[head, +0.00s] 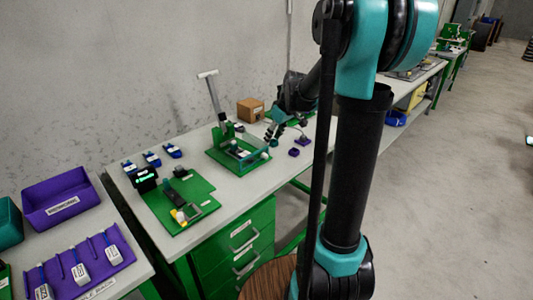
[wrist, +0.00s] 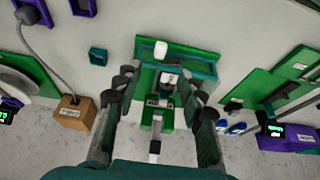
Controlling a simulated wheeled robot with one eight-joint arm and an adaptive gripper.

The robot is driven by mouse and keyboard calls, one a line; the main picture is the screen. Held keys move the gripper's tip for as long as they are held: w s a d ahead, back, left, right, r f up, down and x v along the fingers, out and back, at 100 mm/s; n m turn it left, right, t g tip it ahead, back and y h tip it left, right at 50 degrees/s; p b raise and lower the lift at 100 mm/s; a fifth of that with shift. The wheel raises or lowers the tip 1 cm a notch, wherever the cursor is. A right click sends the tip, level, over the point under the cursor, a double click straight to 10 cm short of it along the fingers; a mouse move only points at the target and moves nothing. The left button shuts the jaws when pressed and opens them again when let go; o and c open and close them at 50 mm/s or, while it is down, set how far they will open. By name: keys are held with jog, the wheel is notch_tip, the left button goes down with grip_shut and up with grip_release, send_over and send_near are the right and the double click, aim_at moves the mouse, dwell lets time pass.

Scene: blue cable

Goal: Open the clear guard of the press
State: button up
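The press (head: 222,133) stands on a green base on the workbench, with a long grey lever tilted up and a white handle bar on top. Its clear guard (head: 254,154) is a low, teal-tinted see-through box over the front of the base. The guard also shows in the wrist view (wrist: 205,68), with a white knob (wrist: 161,50) at its edge. My gripper (head: 272,136) hangs above and beside the guard at its right. In the wrist view my gripper (wrist: 163,100) has its fingers apart, with the press between them in the picture. I see no contact with the guard.
A cardboard box (head: 250,110) stands behind the press. A green fixture board (head: 182,203) and several blue parts (head: 152,159) lie to the left.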

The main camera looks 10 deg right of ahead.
aim_at(265, 154)
jog(key=x, duration=1)
grip_shut()
